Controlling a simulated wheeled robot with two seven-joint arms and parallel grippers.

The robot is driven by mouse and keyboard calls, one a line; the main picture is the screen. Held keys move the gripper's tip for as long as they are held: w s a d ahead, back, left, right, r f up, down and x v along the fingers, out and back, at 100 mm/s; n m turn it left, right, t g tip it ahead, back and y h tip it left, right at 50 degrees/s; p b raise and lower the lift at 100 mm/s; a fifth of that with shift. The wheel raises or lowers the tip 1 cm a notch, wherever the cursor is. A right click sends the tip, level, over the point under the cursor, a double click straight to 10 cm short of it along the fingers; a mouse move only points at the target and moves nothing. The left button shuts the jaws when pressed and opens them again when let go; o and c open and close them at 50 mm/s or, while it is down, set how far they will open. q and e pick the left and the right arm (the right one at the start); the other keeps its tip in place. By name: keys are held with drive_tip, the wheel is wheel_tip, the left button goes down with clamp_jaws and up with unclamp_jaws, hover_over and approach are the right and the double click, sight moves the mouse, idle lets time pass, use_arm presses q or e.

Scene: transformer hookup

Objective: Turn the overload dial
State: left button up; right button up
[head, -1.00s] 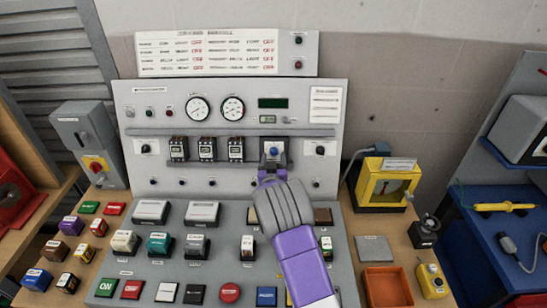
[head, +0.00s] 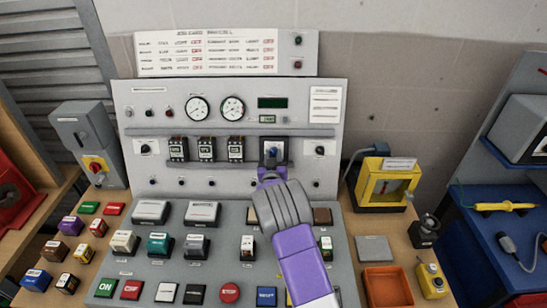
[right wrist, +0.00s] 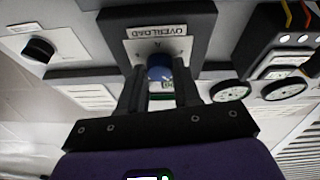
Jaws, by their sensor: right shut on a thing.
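The overload dial (head: 273,152) is a blue knob on a light plate in a dark housing, on the upright panel right of centre. In the right wrist view the blue dial (right wrist: 159,72) sits below the "OVERLOAD" label (right wrist: 160,32), between my two dark fingers. My right gripper (right wrist: 160,90) is shut on the dial, with a finger on each side. In the head view my right gripper (head: 271,174) reaches up to the dial from below, and its purple and grey arm hides part of the console. My left gripper is not in view.
Three breakers (head: 207,149) stand in a row left of the dial. A small black knob (head: 320,150) is to its right. Several buttons and blocks cover the sloping console (head: 222,215) below. A yellow-framed device (head: 383,184) stands on the table at right.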

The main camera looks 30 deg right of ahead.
drive_tip(key=shift+a+m+g+h+b, duration=0.1)
drive_tip(key=shift+m+g+h+b, duration=0.45)
drive_tip(key=shift+m+b, duration=1.25)
drive_tip(key=m+g, duration=0.1)
drive_tip(key=m, duration=0.2)
drive_tip(key=shift+w+h, duration=0.1)
drive_tip(key=shift+h, duration=0.25)
drive_tip(key=shift+a+r+m+g+b, duration=0.15)
drive_tip(key=shift+m+g+b, duration=0.25)
drive_tip(key=shift+m, duration=1.1)
drive_tip(key=o, duration=1.1)
drive_tip(key=shift+c, duration=0.2)
drive_tip(key=v, duration=0.7)
drive_tip(key=shift+a+p, duration=0.25)
drive_tip(key=shift+p, duration=0.1)
